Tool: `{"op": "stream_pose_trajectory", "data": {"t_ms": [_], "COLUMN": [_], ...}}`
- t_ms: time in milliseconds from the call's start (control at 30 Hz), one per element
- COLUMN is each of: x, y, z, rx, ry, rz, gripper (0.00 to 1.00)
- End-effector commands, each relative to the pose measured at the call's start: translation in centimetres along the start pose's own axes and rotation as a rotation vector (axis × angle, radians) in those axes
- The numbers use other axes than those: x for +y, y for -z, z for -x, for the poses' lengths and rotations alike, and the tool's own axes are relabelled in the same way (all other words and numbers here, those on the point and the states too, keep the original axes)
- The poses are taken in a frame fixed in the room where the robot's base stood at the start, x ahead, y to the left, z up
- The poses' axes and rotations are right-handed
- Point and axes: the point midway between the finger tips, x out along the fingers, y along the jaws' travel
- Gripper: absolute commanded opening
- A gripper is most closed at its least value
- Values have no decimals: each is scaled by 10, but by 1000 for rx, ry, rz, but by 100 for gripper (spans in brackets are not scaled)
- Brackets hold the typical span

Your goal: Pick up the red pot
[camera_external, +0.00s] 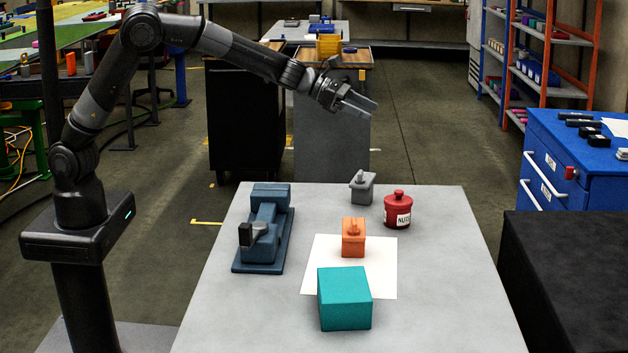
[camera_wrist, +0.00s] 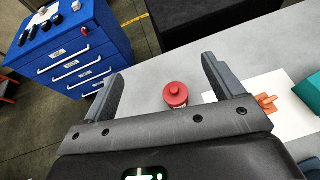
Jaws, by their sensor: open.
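The red pot (camera_external: 398,211) has a knobbed lid and a white label reading "NUTS". It stands upright on the grey table (camera_external: 230,318) near its right rear side. In the wrist view the red pot (camera_wrist: 176,94) shows from above, between and beyond the two fingers. My gripper (camera_external: 366,106) is open and empty, raised above the far end of the table, behind and above the pot. In the wrist view my gripper (camera_wrist: 160,80) has its fingers spread wide, with nothing between them touching.
A grey lidded box (camera_external: 362,188) stands just behind left of the pot. A blue vise (camera_external: 265,228) is at left. A blue drawer cabinet (camera_external: 560,165) stands right of the table.

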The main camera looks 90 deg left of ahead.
Motion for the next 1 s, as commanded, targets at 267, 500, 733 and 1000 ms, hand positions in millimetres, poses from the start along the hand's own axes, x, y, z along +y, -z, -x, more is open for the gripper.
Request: {"op": "stream_pose_trajectory", "data": {"t_ms": [267, 500, 733, 1000], "x": [0, 1, 0, 0], "y": [106, 196, 229, 232], "z": [-43, -80, -95, -127], "rx": [11, 4, -1, -2], "ry": [-2, -4, -2, -2], "rz": [6, 4, 3, 2], "gripper": [86, 86, 86, 86]}}
